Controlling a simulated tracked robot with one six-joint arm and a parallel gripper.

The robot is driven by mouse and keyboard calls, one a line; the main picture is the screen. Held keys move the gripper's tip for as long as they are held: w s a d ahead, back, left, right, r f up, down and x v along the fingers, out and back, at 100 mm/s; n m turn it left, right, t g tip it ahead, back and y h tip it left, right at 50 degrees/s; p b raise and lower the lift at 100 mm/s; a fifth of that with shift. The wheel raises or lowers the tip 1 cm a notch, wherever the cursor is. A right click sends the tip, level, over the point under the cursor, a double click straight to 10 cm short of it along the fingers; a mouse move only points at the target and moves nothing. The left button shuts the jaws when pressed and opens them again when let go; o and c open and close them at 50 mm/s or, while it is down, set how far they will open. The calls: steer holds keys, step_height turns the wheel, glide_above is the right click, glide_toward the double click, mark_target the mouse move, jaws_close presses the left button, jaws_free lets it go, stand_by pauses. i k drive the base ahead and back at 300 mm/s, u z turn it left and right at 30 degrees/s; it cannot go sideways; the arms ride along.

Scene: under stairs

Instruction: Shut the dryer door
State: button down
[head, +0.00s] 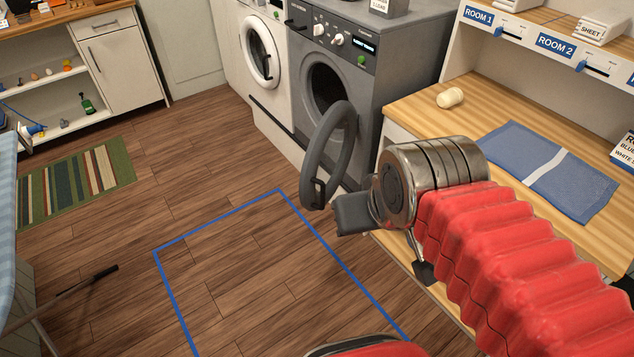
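The dryer (405,85) is the dark grey machine at the top centre, with its round drum opening uncovered. Its ring-shaped grey door (346,150) stands wide open, swung out into the room. A dark handle (319,192) sits low on the door's outer edge. My gripper (352,214) is at the end of my red-sleeved arm, right of and slightly below the handle. It looks close to the door, but I cannot tell whether they touch. One dark finger shows past the silver wrist; the rest is hidden, so its opening is unclear.
A white washer (262,50) with a closed round door stands left of the dryer. A wooden counter (405,105) at right holds a blue cloth (550,170) and a small cream object (450,97). Blue tape (215,221) outlines clear floor. A striped mat (75,183) lies left.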

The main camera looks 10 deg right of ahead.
mark_target(342, 110)
steer(key=u, duration=0.4)
steer(key=i, duration=0.85)
steer(key=u, duration=0.3)
